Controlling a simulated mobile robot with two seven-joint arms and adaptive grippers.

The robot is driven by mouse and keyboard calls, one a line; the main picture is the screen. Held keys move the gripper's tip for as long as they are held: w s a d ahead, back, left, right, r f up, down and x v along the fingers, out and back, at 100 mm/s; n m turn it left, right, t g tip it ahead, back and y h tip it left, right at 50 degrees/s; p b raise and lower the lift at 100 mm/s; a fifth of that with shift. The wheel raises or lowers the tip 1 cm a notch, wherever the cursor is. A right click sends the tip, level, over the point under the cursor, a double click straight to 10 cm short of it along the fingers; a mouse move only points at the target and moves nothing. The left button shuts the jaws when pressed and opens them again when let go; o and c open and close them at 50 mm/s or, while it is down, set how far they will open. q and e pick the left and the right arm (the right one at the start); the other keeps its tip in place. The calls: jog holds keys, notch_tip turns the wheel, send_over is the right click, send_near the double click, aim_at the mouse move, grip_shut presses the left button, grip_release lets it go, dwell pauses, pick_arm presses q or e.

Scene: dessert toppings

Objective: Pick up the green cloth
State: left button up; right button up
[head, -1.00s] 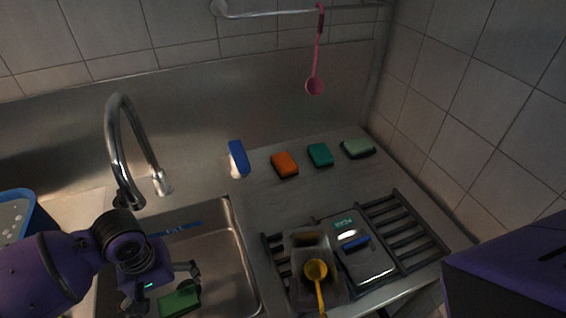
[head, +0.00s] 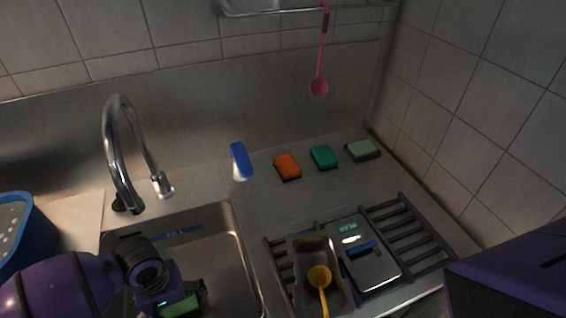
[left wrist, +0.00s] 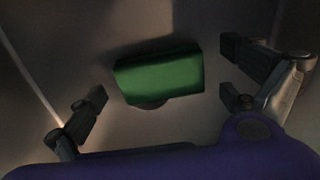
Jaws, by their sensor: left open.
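The green cloth (head: 181,306) lies in the sink basin at the bottom of the head view, partly hidden by my left gripper. In the left wrist view the green cloth (left wrist: 160,77) looks like a flat green rectangle, lying over or just beside a dark round spot on the basin floor. My left gripper (head: 176,298) is low in the sink, just over the cloth. In the left wrist view my left gripper (left wrist: 163,86) is open, its fingers spread to either side of the cloth with gaps between. It holds nothing. My right gripper is not in view.
The faucet (head: 113,160) rises behind the sink (head: 229,270). A blue tub (head: 36,240) stands at the left. Orange (head: 287,166), teal (head: 323,157) and pale green (head: 362,150) sponges lie on the counter. A dark rack (head: 411,247) with trays and a yellow ladle (head: 319,277) is at the right.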

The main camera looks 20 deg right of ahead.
pick_arm(q)
jog(key=c, duration=1.3)
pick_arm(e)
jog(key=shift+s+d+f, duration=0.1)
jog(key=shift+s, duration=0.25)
pick_arm(q)
jog(key=shift+r, duration=0.55)
jog(key=s, duration=0.3)
jog(key=shift+s, duration=0.3)
notch_tip(320, 180, up, 14)
jog(key=shift+s+a+p, duration=0.1)
jog(key=shift+s+p, duration=0.05)
jog(key=shift+p, duration=0.75)
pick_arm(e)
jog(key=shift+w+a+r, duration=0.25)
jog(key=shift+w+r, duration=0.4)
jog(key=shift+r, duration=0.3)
